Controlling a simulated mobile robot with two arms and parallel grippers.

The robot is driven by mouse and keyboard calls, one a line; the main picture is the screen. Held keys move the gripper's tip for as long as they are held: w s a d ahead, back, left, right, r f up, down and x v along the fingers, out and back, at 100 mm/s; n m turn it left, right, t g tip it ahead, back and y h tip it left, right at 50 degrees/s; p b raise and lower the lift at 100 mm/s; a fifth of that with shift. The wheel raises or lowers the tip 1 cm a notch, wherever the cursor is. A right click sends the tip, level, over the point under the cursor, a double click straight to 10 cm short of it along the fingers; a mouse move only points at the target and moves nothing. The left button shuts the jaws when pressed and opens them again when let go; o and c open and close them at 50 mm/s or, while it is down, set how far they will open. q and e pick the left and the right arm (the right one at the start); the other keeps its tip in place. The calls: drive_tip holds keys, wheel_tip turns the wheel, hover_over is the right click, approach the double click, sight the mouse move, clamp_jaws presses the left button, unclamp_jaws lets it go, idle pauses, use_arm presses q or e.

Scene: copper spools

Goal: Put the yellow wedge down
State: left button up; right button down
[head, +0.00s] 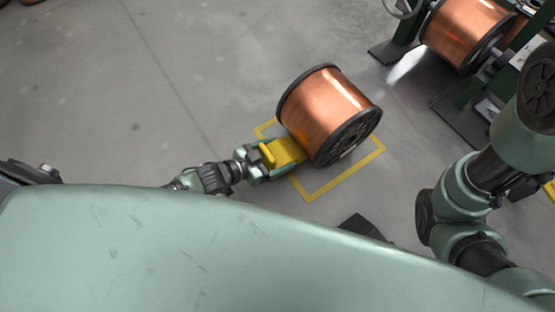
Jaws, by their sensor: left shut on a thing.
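The yellow wedge (286,150) is between the fingers of my left gripper (277,157), which is shut on it. The wedge is right beside the lower left side of a large copper spool (322,105) with black flanges. I cannot tell whether the wedge touches the spool or the floor. The spool lies on its side within a yellow floor outline (340,183). My right arm shows at the right edge, but its gripper is not in view.
Another copper spool (466,33) sits in a dark green stand (400,38) at the upper right. A dark object (362,227) lies below the outline, partly hidden by my body. The grey floor to the left is clear.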

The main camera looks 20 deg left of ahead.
sight(278, 160)
use_arm(q)
wheel_tip(278, 160, down, 3)
drive_tip(key=b, duration=0.2)
drive_tip(key=shift+f+b, duration=0.1)
drive_tip(key=shift+b, duration=0.25)
drive_tip(key=shift+r, duration=0.2)
drive_tip(key=shift+f, duration=0.15)
drive_tip(key=o, duration=2)
drive_tip(key=shift+c, duration=0.2)
